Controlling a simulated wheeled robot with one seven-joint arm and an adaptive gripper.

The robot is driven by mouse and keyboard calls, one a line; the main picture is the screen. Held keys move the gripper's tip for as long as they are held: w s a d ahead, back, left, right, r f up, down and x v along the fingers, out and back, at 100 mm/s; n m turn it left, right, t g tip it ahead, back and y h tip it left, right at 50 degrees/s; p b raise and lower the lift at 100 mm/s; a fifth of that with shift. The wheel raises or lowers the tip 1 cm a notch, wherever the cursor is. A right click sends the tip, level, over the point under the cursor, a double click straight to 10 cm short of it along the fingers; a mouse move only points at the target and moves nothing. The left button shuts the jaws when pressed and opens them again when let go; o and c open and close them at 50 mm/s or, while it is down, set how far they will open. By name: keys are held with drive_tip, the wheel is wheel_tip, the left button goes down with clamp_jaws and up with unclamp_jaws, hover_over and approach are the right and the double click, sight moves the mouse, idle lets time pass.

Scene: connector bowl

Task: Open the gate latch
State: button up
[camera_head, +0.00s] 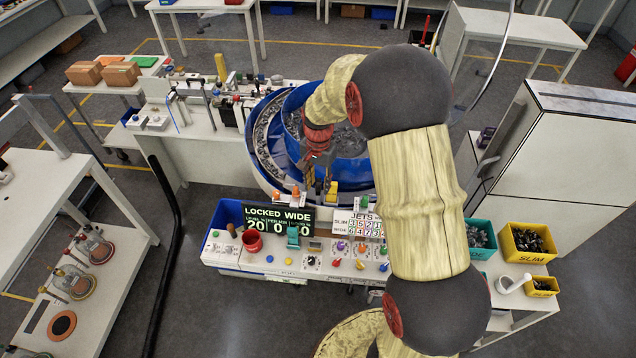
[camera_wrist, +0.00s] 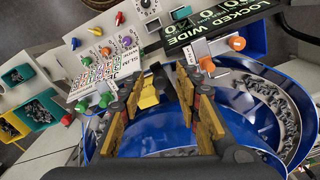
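My gripper (camera_head: 319,187) is above the near rim of the blue bowl, behind the control panel. In the wrist view its two fingers stand apart with nothing held between them (camera_wrist: 160,78). A yellow block (camera_head: 332,192) is at the bowl's near edge, close to the fingertips; in the wrist view the yellow block (camera_wrist: 149,97) is partly hidden by the left finger. Two orange knobs, one at left (camera_head: 277,195) and one at right (camera_head: 295,192), stand above the sign reading LOCKED WIDE (camera_head: 278,219). I cannot tell for sure which part is the gate latch.
The blue bowl (camera_head: 292,122) holds many grey parts. Green (camera_head: 480,239) and yellow (camera_head: 528,242) bins stand at right.

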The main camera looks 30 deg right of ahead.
sight(318, 184)
wheel_tip(318, 184, up, 12)
idle(0.5)
idle(0.4)
drive_tip(key=s+a+f+n+t+b, duration=0.2)
drive_tip(key=s+a+f+n+b, duration=0.1)
drive_tip(key=s+b, duration=0.4)
drive_tip(key=s+a+f+n+t+b, duration=0.1)
drive_tip(key=s+a+f+n+b, duration=0.2)
drive_tip(key=s+b, duration=0.4)
drive_tip(key=s+a+f+n+t+b, duration=0.2)
drive_tip(key=s+a+n+b, duration=0.3)
drive_tip(key=s+b, duration=0.3)
drive_tip(key=s+f, duration=0.1)
drive_tip(key=s, duration=0.3)
drive_tip(key=shift+t, duration=0.3)
